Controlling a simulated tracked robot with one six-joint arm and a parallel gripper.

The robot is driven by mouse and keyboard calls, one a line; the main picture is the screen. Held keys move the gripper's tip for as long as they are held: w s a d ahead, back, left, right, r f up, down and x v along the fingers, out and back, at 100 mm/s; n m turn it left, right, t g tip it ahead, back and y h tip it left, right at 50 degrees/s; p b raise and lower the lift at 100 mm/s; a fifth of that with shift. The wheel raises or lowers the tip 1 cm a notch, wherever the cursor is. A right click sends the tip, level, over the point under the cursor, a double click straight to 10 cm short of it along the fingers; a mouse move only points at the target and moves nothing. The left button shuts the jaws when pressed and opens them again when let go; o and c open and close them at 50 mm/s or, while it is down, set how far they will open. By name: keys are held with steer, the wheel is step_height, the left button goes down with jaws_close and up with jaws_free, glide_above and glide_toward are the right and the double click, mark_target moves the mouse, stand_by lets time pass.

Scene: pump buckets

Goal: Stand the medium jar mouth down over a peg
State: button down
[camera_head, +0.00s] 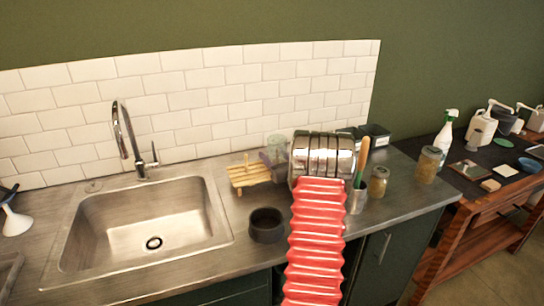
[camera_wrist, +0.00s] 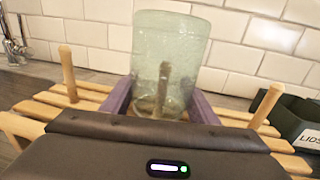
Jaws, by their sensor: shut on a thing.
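The pale green, see-through jar (camera_wrist: 172,45) stands roughly upright between the purple fingers of my gripper (camera_wrist: 162,92), which is shut on its lower part. A wooden peg (camera_wrist: 164,82) shows through the glass; I cannot tell for sure whether it is inside the jar or behind it. Two more pegs stand free on the slatted wooden rack (camera_wrist: 85,103), one left and one right. In the head view the jar (camera_head: 277,147) is at the right end of the rack (camera_head: 245,181), partly hidden by my arm.
A dark round bowl (camera_head: 266,226) stands in front of the rack, and the sink (camera_head: 150,215) is to its left. A dark green bin marked LIDS (camera_wrist: 290,125) is close on the right. A metal cup with utensils (camera_head: 356,197) and filled jars (camera_head: 378,182) stand farther right.

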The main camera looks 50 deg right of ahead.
steer(key=shift+f, duration=0.15)
steer(key=c, duration=0.6)
jaws_free()
steer(key=shift+s, duration=0.15)
steer(key=v, duration=1.3)
steer(key=shift+s+a, duration=0.15)
steer(key=shift+s, duration=0.1)
